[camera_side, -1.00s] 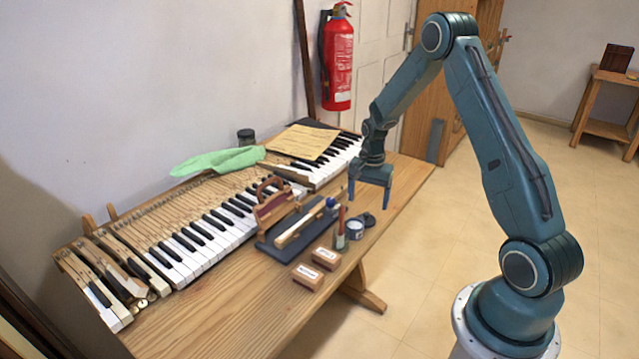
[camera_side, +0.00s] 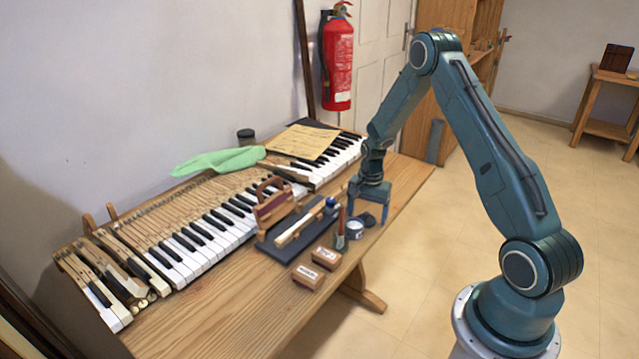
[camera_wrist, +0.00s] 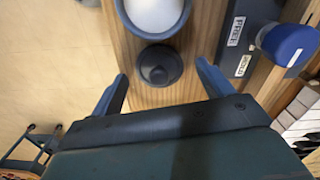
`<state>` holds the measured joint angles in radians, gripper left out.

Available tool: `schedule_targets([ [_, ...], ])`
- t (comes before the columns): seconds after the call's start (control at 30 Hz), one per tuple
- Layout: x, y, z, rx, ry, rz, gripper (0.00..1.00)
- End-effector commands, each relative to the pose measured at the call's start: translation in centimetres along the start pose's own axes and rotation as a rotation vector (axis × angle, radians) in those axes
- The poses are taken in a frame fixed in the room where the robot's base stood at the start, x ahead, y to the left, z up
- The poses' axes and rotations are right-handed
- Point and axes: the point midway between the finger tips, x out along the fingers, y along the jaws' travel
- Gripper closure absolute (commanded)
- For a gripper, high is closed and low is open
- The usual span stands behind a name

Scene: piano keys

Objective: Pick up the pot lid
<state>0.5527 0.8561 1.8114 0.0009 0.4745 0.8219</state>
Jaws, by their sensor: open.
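The pot lid is a small dark round disc with a raised knob, lying on the wooden table. It shows in the wrist view (camera_wrist: 160,65) and partly in the side view (camera_side: 369,220). The open pot with pale contents (camera_wrist: 152,14) stands right beside it, also in the side view (camera_side: 355,229). My gripper (camera_side: 369,209) is open and pointing down over the lid. In the wrist view its two fingertips (camera_wrist: 161,78) stand apart, one to each side of the lid, with nothing between them held. How far above the table they are is hard to tell.
A brush-like upright tool (camera_side: 341,230) stands left of the pot. Two small labelled wooden boxes (camera_side: 318,268) lie in front. A dark tray (camera_side: 291,242) with tools and piano keys (camera_side: 190,246) are to the left. The table's right edge is close to the lid.

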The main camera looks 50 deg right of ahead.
Motion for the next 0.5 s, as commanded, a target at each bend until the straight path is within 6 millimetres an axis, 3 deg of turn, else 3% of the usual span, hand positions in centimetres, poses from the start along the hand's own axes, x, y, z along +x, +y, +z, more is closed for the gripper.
schedule_targets([
  [0.37, -0.04, -0.01, 0.0, 0.0, 0.0, 0.0, 0.21],
  [0.5, -0.04, -0.01, 0.0, 0.0, 0.0, 0.0, 0.46],
])
